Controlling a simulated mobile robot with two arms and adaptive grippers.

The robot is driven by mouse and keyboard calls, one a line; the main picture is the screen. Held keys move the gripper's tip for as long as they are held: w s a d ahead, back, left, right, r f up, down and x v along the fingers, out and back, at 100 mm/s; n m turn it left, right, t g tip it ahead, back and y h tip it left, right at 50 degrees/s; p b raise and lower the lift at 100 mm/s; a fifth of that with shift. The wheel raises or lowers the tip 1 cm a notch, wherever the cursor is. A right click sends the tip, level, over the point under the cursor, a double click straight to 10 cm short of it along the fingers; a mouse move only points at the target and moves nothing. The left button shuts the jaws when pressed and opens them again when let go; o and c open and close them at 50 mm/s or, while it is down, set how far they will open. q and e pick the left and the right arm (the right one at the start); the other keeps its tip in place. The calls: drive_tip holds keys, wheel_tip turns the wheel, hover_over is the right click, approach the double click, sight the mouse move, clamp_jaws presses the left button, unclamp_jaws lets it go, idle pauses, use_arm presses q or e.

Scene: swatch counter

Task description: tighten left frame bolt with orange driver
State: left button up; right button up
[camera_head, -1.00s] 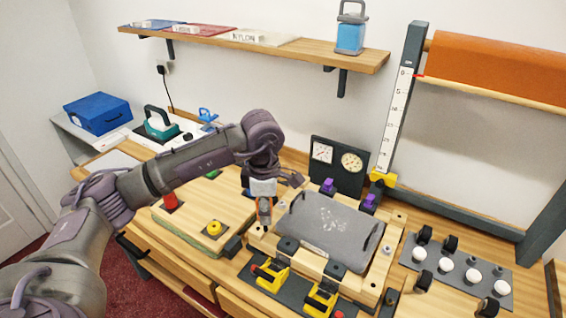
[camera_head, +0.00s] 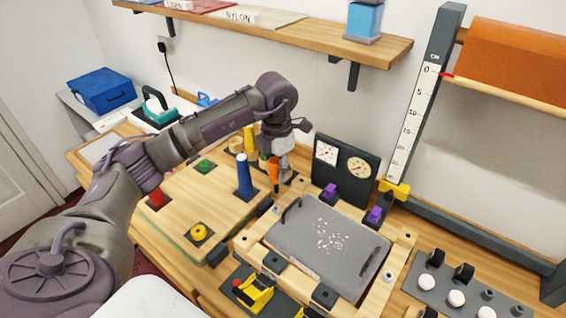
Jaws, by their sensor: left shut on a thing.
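My left gripper (camera_head: 284,171) is shut on the orange driver (camera_head: 273,175) and holds it roughly upright near the back left corner of the wooden frame (camera_head: 240,247). The driver's lower end is small, and I cannot tell whether it touches a bolt. Small round bolt heads show on the frame's left rail (camera_head: 276,210) and on its right side (camera_head: 389,275). A grey tray-like plate (camera_head: 300,243) with white specks lies inside the frame. My right gripper is not in view.
A blue driver (camera_head: 243,176) and a yellow driver (camera_head: 250,138) stand close left of the gripper. A gauge panel (camera_head: 345,172) stands behind the frame, with purple clamps (camera_head: 331,191) nearby. Yellow clamps (camera_head: 258,290) sit in front. A shelf (camera_head: 290,42) hangs above.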

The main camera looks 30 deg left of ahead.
sight(276, 191)
use_arm(q)
drive_tip(key=shift+s+f+b, duration=0.3)
drive_tip(key=shift+f+b, duration=0.1)
drive_tip(key=shift+f, duration=0.15)
drive_tip(key=shift+s+f+b, duration=0.25)
drive_tip(key=shift+f+b, duration=0.1)
drive_tip(key=shift+f, duration=0.15)
drive_tip(key=shift+w+f+b, duration=0.2)
drive_tip(key=shift+f+b, duration=0.35)
drive_tip(key=shift+f, duration=0.45)
drive_tip(key=shift+w+f+b, duration=0.1)
drive_tip(key=shift+f+b, duration=0.4)
drive_tip(key=shift+f, duration=0.3)
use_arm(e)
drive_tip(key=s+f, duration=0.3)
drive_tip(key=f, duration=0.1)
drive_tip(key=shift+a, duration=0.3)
use_arm(q)
drive_tip(key=shift+f+b, duration=0.1)
drive_tip(key=shift+b, duration=0.2)
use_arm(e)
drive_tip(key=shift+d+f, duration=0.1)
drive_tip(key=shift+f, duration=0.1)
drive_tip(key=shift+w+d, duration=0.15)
use_arm(q)
drive_tip(key=shift+f+b, duration=0.7)
drive_tip(key=shift+b, duration=0.1)
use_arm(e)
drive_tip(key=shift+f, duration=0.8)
